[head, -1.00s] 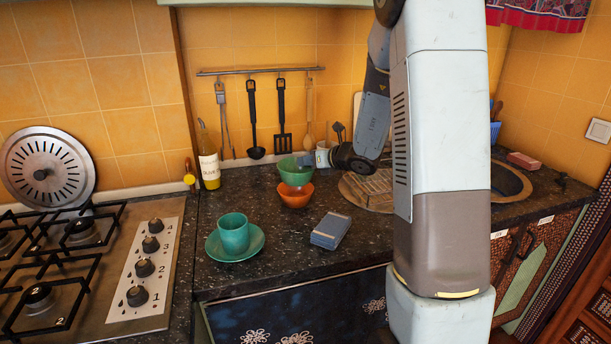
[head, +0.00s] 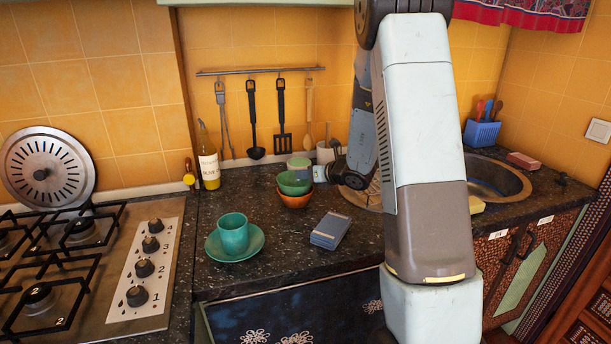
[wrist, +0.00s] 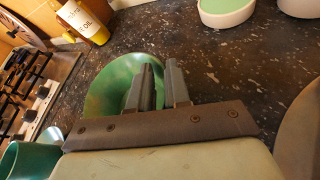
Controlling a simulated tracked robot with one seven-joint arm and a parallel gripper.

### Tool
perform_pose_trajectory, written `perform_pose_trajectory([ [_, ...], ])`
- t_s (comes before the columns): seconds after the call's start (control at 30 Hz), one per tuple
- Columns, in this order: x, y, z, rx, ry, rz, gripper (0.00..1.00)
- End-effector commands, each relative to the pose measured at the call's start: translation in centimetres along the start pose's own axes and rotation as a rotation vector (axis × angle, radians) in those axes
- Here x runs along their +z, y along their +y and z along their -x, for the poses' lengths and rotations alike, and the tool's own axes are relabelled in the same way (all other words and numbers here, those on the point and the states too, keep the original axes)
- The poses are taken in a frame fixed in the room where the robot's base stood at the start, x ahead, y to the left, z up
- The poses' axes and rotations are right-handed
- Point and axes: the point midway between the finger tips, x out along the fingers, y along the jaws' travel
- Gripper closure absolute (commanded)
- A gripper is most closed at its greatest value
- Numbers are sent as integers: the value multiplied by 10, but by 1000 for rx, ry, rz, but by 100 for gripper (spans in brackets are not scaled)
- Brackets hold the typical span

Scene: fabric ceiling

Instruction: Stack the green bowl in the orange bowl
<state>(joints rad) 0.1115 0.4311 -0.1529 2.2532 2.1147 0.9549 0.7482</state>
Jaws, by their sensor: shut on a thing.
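The green bowl (head: 291,186) sits upright, or nearly so, inside the orange bowl (head: 296,201) on the dark counter, with only the orange bowl's lower side showing beneath it. My gripper (head: 305,177) is at the right side of the green bowl and is shut on its rim. In the wrist view the two fingers (wrist: 160,78) reach over the edge of the green bowl (wrist: 108,88), one on the inner side. The orange bowl is hidden there. Whether the green bowl rests fully on the orange one cannot be told.
A teal cup (head: 233,231) on a saucer (head: 254,245) stands front left, and a blue box (head: 330,231) front right. An oil bottle (head: 208,160) and a green-topped white container (head: 299,163) are behind. A gas hob (head: 120,300) is left, a sink (head: 492,178) right.

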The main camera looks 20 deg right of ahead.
Motion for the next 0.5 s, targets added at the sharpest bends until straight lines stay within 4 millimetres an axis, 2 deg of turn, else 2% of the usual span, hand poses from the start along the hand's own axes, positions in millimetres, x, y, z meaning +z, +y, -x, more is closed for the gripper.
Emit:
perform_pose_trajectory([
  [0.13, -4, -1, -2, 0, 0, -1, 100],
  [0.17, -4, -1, -2, 0, 1, -1, 82],
  [0.43, -3, -1, -2, 0, 1, 0, 56],
  [0.5, -3, 0, -2, 1, 1, 0, 56],
])
